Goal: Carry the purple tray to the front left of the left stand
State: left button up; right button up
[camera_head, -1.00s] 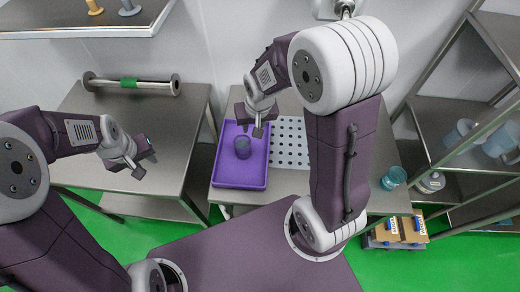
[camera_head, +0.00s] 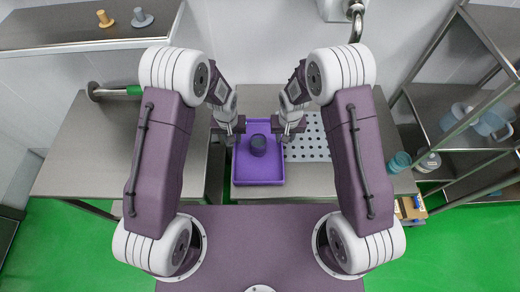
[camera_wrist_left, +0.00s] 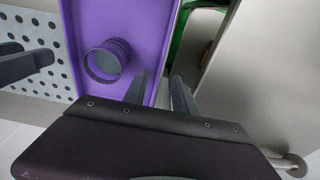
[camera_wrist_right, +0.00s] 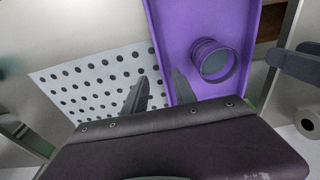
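My left gripper (camera_head: 229,138) is at the tray's left wall. In the left wrist view its fingers (camera_wrist_left: 160,92) are apart, with the tray's edge between them. My right gripper (camera_head: 284,136) is at the right wall. In the right wrist view its fingers (camera_wrist_right: 160,92) are also apart, with the opposite edge between them. Any contact with the walls is hidden. The left stand (camera_head: 85,160) is partly behind my left arm.
A white perforated mat (camera_head: 308,140) lies right beside the tray. Teal cups (camera_head: 399,162) stand on the right. A gap separates the stands. The front of the left stand looks clear.

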aim_at(235, 148)
pick_arm(q)
jog(key=shift+f, duration=0.1)
pick_arm(e)
jog(key=shift+f, duration=0.1)
